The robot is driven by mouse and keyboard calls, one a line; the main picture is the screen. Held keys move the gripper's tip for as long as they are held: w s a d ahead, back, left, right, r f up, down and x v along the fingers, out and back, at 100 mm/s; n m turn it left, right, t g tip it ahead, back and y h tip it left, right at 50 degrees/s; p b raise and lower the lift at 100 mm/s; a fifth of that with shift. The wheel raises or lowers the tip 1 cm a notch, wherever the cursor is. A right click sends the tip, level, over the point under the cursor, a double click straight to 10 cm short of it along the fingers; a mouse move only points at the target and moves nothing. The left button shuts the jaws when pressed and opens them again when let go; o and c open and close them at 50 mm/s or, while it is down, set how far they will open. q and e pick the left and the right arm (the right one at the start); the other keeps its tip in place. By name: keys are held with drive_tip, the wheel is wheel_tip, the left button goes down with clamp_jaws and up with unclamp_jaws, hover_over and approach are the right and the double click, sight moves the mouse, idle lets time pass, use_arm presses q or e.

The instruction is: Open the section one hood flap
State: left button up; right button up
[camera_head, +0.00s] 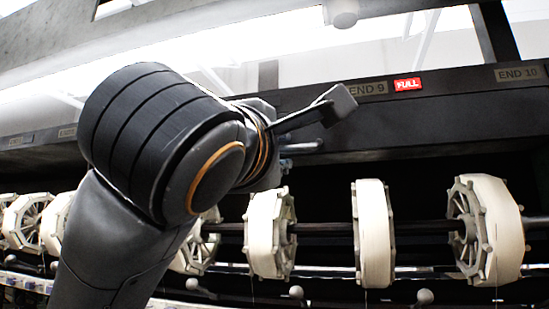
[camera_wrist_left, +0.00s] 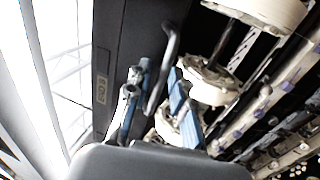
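The hood flap seems to be the long dark panel (camera_head: 450,124) above the reels, with plates reading END 9 and END 10; I cannot make out its edges. The wrist view shows the dark panel (camera_wrist_left: 135,35) with a dark bent handle (camera_wrist_left: 168,60). My left gripper (camera_head: 325,122) is in front of the panel, just below and left of the END 9 plate. In the wrist view its blue-sided fingers (camera_wrist_left: 157,88) stand apart, with the handle showing between them. I cannot tell whether they touch it. My right gripper is not in view.
Several pale reels hang on a dark shaft below the panel, including one (camera_head: 374,232) right of my arm. Small grey knobs (camera_head: 425,296) line the bottom. My left arm hides the left middle.

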use_arm(q)
clamp_jaws()
drive_tip(key=shift+r, duration=0.1)
drive_tip(key=s+a+r+p, duration=0.1)
drive_tip(key=s+r+p, duration=0.2)
drive_tip(key=r, duration=0.6)
drive_tip(key=shift+r+p, duration=0.15)
drive_tip(key=shift+p, duration=0.3)
idle(1.0)
drive_tip(key=shift+s, duration=0.1)
drive_tip(key=shift+o, duration=1.1)
unclamp_jaws()
drive_tip(key=shift+o, duration=0.2)
drive_tip(key=shift+s+a, duration=0.1)
drive_tip(key=shift+s, duration=0.05)
